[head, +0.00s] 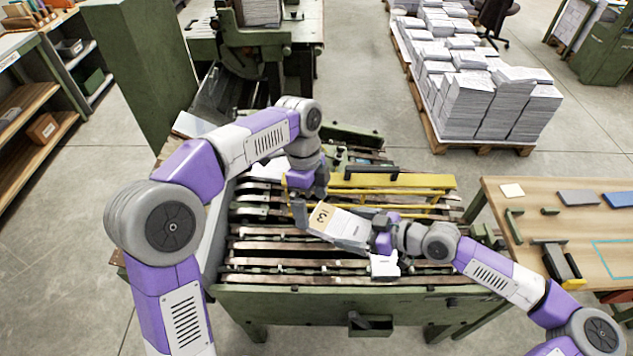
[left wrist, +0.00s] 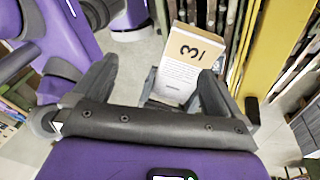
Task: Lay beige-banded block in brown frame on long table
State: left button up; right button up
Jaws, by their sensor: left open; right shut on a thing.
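The beige-banded block (head: 327,220) is white with a tan band marked 3. My right gripper (head: 352,234) is shut on it and holds it tilted above the slatted machine. My left gripper (head: 308,198) is open close by the banded end. In the left wrist view, the block (left wrist: 180,75) shows beyond and partly between the spread fingers of my left gripper (left wrist: 157,72); I cannot tell whether they touch it. A wood-topped table (head: 540,225) stands at the right. I cannot make out a brown frame on it.
A yellow bar (head: 395,181) crosses the machine behind the block. Paper stacks (head: 480,85) stand behind.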

aim_at(333, 219)
pick_arm(q)
jog(key=w+r+m+h, duration=0.1)
jog(key=w+r+h, duration=0.1)
jog(key=w, duration=0.2)
jog(key=shift+t+h, duration=0.3)
jog(key=shift+t, duration=0.1)
jog(key=x, duration=1.1)
jog(key=shift+w+d, duration=0.1)
jog(key=shift+d, duration=0.25)
jog(key=shift+d+f, duration=0.3)
jog(key=shift+f, duration=0.4)
pick_arm(e)
jog(key=shift+r, duration=0.2)
jog(key=shift+c, duration=0.3)
pick_arm(q)
jog(key=shift+s, duration=0.2)
jog(key=shift+c, duration=0.4)
pick_arm(e)
jog(key=shift+c, duration=0.3)
pick_arm(q)
jog(key=shift+c, duration=1.1)
pick_arm(e)
grip_shut()
pick_arm(q)
jog(key=shift+w+a, duration=0.1)
grip_shut()
pick_arm(e)
jog(key=shift+f, duration=0.2)
